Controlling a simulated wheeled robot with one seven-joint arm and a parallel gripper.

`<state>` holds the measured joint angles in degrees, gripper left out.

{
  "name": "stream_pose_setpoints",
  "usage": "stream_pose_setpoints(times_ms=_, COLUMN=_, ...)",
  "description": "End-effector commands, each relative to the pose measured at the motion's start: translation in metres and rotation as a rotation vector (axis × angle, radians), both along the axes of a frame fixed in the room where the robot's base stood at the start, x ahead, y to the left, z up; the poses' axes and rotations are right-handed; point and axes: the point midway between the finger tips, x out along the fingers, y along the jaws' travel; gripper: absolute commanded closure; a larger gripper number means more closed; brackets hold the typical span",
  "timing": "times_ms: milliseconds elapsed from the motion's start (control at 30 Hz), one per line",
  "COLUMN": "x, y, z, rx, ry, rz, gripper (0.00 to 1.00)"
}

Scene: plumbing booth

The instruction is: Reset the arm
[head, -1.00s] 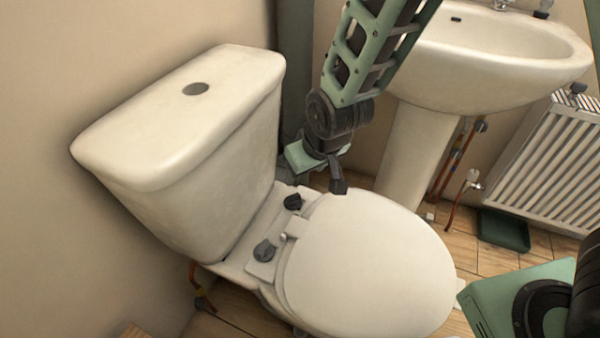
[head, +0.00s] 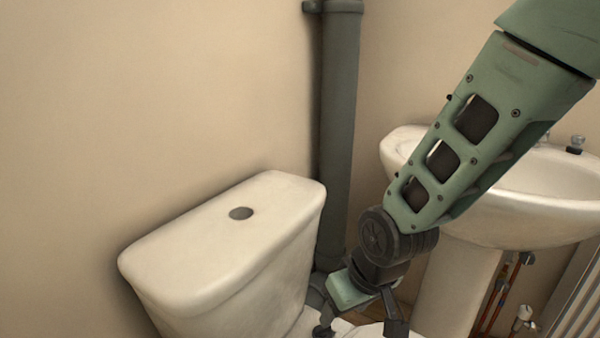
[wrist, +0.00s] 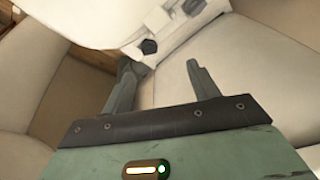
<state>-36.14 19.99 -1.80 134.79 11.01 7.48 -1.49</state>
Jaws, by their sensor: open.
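My gripper (head: 360,326) is at the bottom of the head view, over the back of the toilet and right of the cistern (head: 225,245). Its two fingers are spread with nothing between them. In the wrist view my gripper (wrist: 161,68) is also open and empty, with the toilet close beyond the fingertips. A dark hinge knob (wrist: 148,46) on the white toilet shows there near the left finger. The toilet lid (wrist: 85,15) is at the top left of that view. In the head view most of the lid is below the frame.
A grey vertical pipe (head: 340,130) stands behind the cistern, close to my arm. A white basin (head: 540,205) on a pedestal (head: 455,285) is at the right, partly behind my arm. Copper pipes (head: 497,295) and a radiator (head: 580,305) are at the lower right. The left wall is bare.

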Motion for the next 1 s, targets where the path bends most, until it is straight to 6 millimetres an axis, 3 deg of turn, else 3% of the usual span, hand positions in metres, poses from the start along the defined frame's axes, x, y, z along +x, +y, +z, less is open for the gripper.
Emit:
stream_pose_setpoints(times_ms=33, x=-0.02, y=-0.001, z=0.017, rx=0.007, ry=0.032, rz=0.026, gripper=0.4)
stream_pose_setpoints(times_ms=200, x=-0.086, y=-0.013, z=0.051, rx=-0.028, ry=0.133, rz=0.122, gripper=0.4)
stream_pose_setpoints(times_ms=500, x=-0.163, y=-0.051, z=0.081, rx=-0.162, ry=0.214, rz=0.228, gripper=0.4)
stream_pose_setpoints(times_ms=867, x=-0.165, y=-0.051, z=0.159, rx=-0.166, ry=0.221, rz=0.232, gripper=0.4)
stream_pose_setpoints(times_ms=1000, x=-0.164, y=-0.051, z=0.201, rx=-0.166, ry=0.221, rz=0.231, gripper=0.4)
